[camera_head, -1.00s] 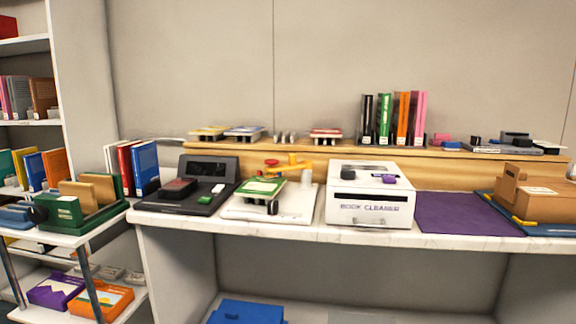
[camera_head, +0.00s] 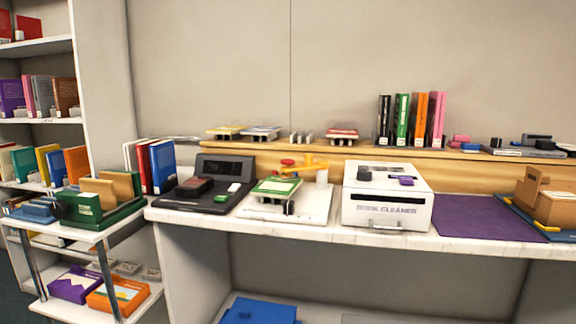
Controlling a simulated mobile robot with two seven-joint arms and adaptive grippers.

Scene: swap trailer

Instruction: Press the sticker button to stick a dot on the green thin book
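A green book (camera_head: 276,188) with a pale label lies flat on a small stand over a white base plate (camera_head: 318,204) on the counter. Directly behind it is a yellow arm (camera_head: 306,166) with a red round button (camera_head: 287,162) at its left end. I cannot tell whether a dot is on the book. Another green book (camera_head: 402,120) stands upright on the wooden ledge between black and orange ones. Neither of my grippers is in view.
A black device (camera_head: 198,207) stands left of the plate, and the white book cleaner (camera_head: 388,208) stands right of it. A purple mat (camera_head: 486,218) lies farther right. A cart (camera_head: 72,235) with a green holder stands left, beside the bookshelf.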

